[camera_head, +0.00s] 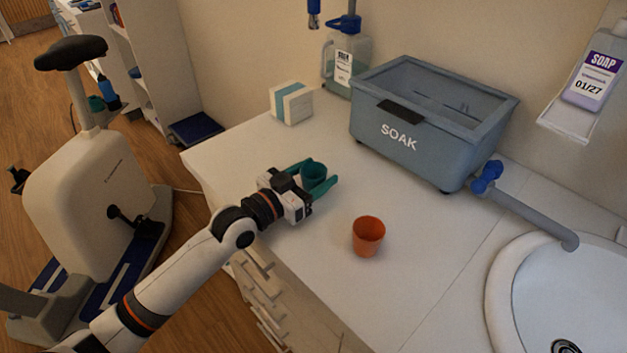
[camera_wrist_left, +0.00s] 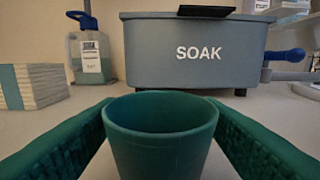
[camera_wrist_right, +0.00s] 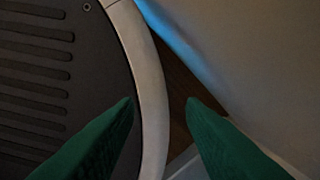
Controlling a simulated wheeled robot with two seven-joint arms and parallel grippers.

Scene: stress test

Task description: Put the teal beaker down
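The teal beaker (camera_head: 314,173) is upright over the left part of the white counter. In the left wrist view the beaker (camera_wrist_left: 160,140) sits between the two green fingers, its rim meeting both. My left gripper (camera_head: 311,178) is shut on it from the sides. The beaker's base is partly hidden, and I cannot tell whether it touches the counter. My right gripper (camera_wrist_right: 160,103) shows only in the right wrist view, with its fingers apart and nothing between them.
An orange cup (camera_head: 368,236) stands on the counter to the right of the beaker. Behind are a SOAK tub (camera_head: 430,150), a white-and-teal box (camera_head: 291,103) and a jug (camera_head: 345,70). A sink (camera_head: 505,290) is at the right. Counter around the beaker is clear.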

